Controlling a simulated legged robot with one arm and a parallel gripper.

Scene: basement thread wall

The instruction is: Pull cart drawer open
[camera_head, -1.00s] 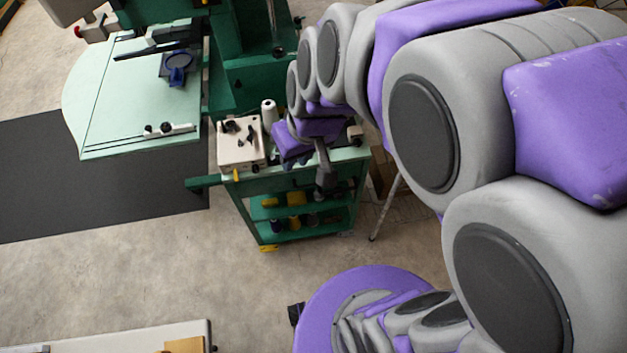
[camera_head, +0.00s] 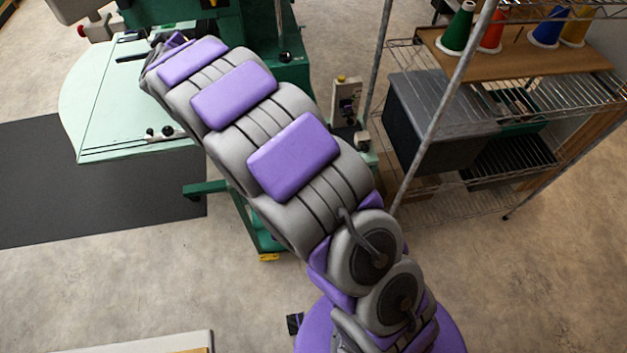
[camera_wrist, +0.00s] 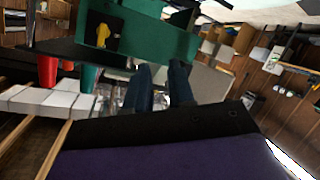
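The green cart (camera_head: 262,235) stands mid-floor in the head view, mostly hidden behind my arm. Its lower left corner with a yellow caster, a green bar on its left (camera_head: 205,188) and a bit of its right top show. I cannot make out its drawer. In the head view my gripper is hidden at the far end of my arm, near the pale green table. In the wrist view my gripper (camera_wrist: 161,88) shows two dark fingers apart, with nothing seen held between them.
The pale green machine table (camera_head: 115,105) is at upper left, over a black mat (camera_head: 95,185). A wire shelf (camera_head: 500,130) with thread cones and a grey bin (camera_head: 430,120) stands right of the cart. In the wrist view, a green panel (camera_wrist: 165,40) is close beyond the fingers.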

